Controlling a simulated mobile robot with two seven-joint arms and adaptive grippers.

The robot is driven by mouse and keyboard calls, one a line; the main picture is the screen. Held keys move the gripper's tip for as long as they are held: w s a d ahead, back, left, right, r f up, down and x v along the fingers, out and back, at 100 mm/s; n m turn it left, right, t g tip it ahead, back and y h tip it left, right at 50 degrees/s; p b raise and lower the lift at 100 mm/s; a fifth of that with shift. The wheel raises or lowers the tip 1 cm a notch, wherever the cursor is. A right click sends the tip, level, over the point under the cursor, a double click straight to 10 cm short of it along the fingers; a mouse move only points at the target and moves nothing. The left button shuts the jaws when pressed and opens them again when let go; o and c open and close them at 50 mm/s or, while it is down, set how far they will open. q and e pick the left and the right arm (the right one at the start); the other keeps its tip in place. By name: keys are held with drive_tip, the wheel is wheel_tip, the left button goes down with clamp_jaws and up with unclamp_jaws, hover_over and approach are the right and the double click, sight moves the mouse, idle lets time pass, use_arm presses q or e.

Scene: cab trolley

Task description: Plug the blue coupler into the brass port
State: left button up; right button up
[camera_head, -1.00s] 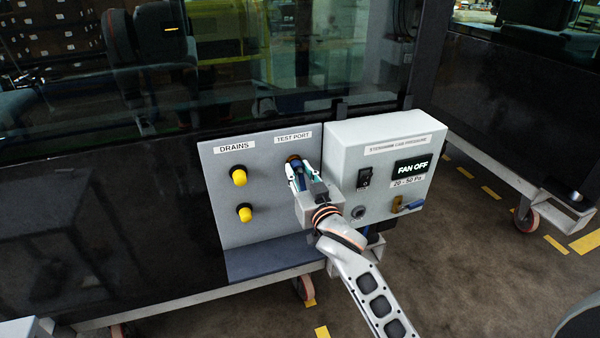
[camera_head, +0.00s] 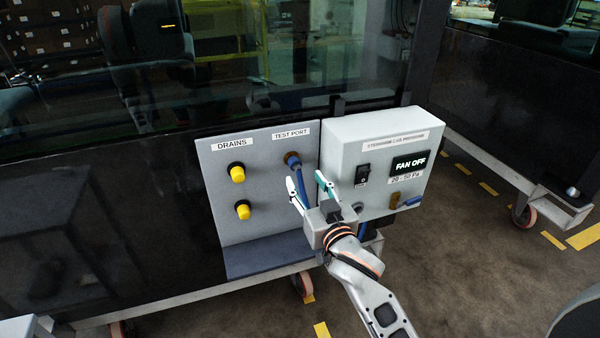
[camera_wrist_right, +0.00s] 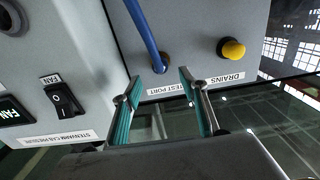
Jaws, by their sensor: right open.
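The brass port (camera_head: 291,157) is under the TEST PORT label on the grey panel. The blue coupler (camera_head: 296,166), on the end of a blue hose (camera_head: 303,188), meets the port, with a brownish rim showing around it. How deep it sits cannot be told. In the right wrist view the blue hose (camera_wrist_right: 147,35) runs down to the coupler (camera_wrist_right: 159,66) at the panel. My right gripper (camera_head: 306,180) is open and empty, drawn back from the coupler, its fingers apart around the hose's line of sight. It also shows in the wrist view (camera_wrist_right: 160,80). My left gripper is not in view.
Two yellow drain caps (camera_head: 238,174) sit left of the port. A dark shelf (camera_head: 265,256) lies below the panel.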

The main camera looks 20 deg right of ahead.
drive_tip(key=s, duration=0.5)
drive_tip(key=shift+d, duration=0.1)
drive_tip(key=o, duration=1.2)
drive_tip(key=shift+c, duration=0.2)
drive_tip(key=s, duration=0.9)
drive_tip(key=shift+d+p, duration=0.15)
drive_tip(key=shift+p, duration=0.25)
drive_tip(key=s+f+n+g+y, duration=0.1)
drive_tip(key=s+f, duration=0.5)
drive_tip(key=f, duration=0.9)
drive_tip(key=s+f+n+g+y, duration=0.1)
drive_tip(key=s+f+n+g, duration=0.2)
drive_tip(key=f, duration=1.3)
drive_tip(key=s+g, duration=0.3)
drive_tip(key=shift+f, duration=0.15)
